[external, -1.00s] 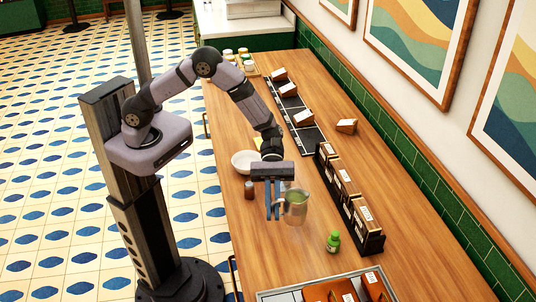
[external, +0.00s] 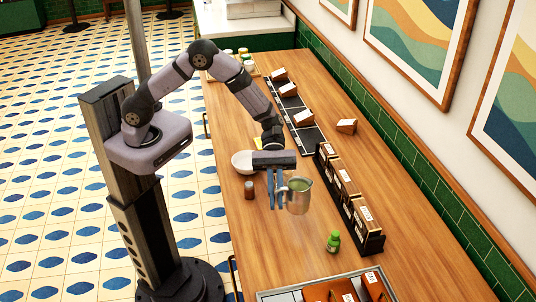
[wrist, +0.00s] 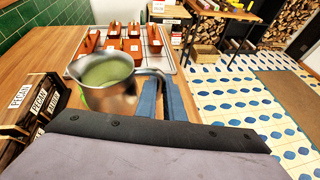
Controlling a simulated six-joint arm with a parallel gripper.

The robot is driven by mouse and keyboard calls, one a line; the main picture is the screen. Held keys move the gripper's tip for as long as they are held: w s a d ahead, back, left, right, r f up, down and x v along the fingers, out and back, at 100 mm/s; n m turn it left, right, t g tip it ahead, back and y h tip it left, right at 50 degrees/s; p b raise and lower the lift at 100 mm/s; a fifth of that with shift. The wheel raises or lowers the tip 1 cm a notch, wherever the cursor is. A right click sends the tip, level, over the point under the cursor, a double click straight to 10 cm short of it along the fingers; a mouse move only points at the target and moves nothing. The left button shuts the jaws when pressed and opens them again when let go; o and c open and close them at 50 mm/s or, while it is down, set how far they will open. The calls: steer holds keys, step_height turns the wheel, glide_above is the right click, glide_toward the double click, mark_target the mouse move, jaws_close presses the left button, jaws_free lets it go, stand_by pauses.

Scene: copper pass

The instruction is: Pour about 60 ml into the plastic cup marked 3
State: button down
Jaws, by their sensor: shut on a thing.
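A metal jug (external: 299,200) holds green liquid. It also shows in the wrist view (wrist: 110,98), with the liquid visible through its open top. My gripper (external: 276,205) has blue fingers shut on the jug's handle; the fingers show beside the handle in the wrist view (wrist: 162,100). The jug looks close to upright and held above the wooden counter (external: 285,255). I cannot make out a plastic cup marked 3 in either view.
A white bowl (external: 242,162) and a small brown jar (external: 249,190) stand left of my gripper. A green bottle (external: 333,242) is at front right. Labelled boxes in a dark rack (external: 372,243) line the right. A tray of copper-coloured containers (external: 290,296) is at the near end.

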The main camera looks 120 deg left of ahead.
steer(key=s+f+n+t+y+p, duration=0.2)
steer(key=s+n+t+y+p, duration=0.2)
steer(key=s, duration=1.1)
steer(key=shift+s+a+f+n+t+y+p, duration=0.15)
steer(key=shift+f+n+t+y+p, duration=0.2)
steer(key=shift+n+p, duration=0.55)
